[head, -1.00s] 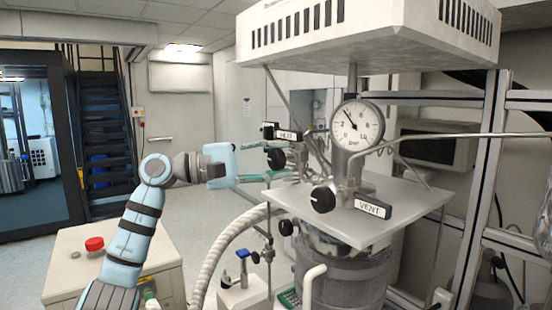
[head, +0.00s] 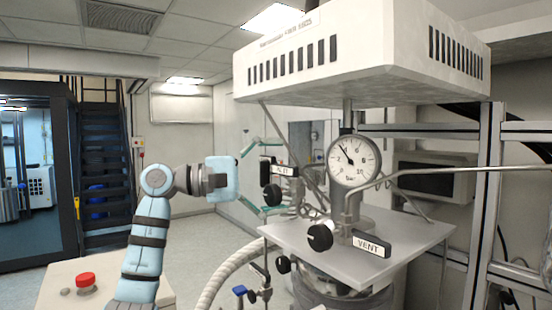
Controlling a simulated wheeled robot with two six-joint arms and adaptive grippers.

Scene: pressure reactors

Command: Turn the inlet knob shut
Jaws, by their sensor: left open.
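The inlet valve's black round knob (head: 272,194) sits on the left side of the reactor head, beside a small dark-edged label plate (head: 282,170) whose lettering is only partly legible. My left gripper (head: 274,178) comes in from the left with its green fingers spread wide, one above and one below the level of the knob. The fingertips reach close to the knob and plate; I cannot tell whether they touch. A second black knob (head: 320,238) sits by the VENT label (head: 371,246) at the front. My right gripper is out of view.
A pressure gauge (head: 354,161) stands on the reactor head above a flat metal plate (head: 400,235). A white vented hood (head: 370,60) hangs overhead. A thin pipe (head: 450,170) runs right towards a metal frame (head: 484,210). A cabinet with a red button (head: 85,279) stands lower left.

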